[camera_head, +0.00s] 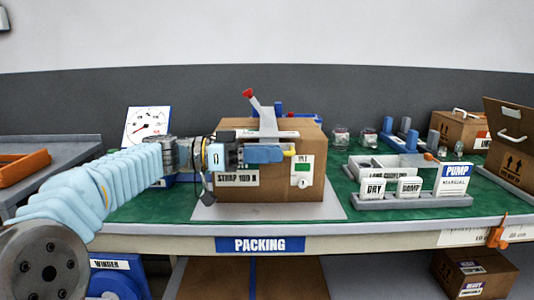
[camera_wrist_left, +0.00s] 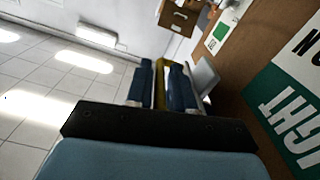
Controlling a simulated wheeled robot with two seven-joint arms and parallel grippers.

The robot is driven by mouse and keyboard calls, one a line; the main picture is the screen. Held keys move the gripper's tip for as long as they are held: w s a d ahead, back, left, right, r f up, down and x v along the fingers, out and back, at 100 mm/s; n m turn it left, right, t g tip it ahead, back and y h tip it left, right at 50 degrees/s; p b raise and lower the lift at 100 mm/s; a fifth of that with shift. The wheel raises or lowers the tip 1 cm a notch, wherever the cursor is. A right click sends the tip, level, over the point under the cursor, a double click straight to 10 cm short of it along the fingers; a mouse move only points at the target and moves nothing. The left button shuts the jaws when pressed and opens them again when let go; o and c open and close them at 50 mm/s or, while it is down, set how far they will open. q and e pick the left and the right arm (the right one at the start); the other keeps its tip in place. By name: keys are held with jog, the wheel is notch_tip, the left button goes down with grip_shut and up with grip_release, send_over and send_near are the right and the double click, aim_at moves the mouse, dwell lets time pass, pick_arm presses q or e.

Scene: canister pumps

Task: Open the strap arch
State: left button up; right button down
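A brown box-shaped unit labelled STRAP 100 N (camera_head: 262,188) stands on a grey plate at mid-bench. A grey upright piece (camera_head: 267,122) with a red-tipped lever (camera_head: 248,93) rises at its top; I cannot tell whether this is the strap arch. My left gripper (camera_head: 268,155) is in front of the unit's upper front, its blue fingers pointing right. A yellow bar (camera_head: 290,153) shows at the fingertips. In the left wrist view the yellow bar (camera_wrist_left: 163,80) lies between the two fingers, which appear closed against it. My right gripper is not in view.
A grey tray of cards (camera_head: 408,196), a PUMP manual (camera_head: 453,179) and glass jars (camera_head: 341,136) stand to the right. Cardboard boxes (camera_head: 459,128) are at far right. A dial gauge card (camera_head: 147,127) stands behind my left arm. Green bench top is bare at the front left.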

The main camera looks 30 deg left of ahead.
pick_arm(q)
grip_shut()
dwell(1.3)
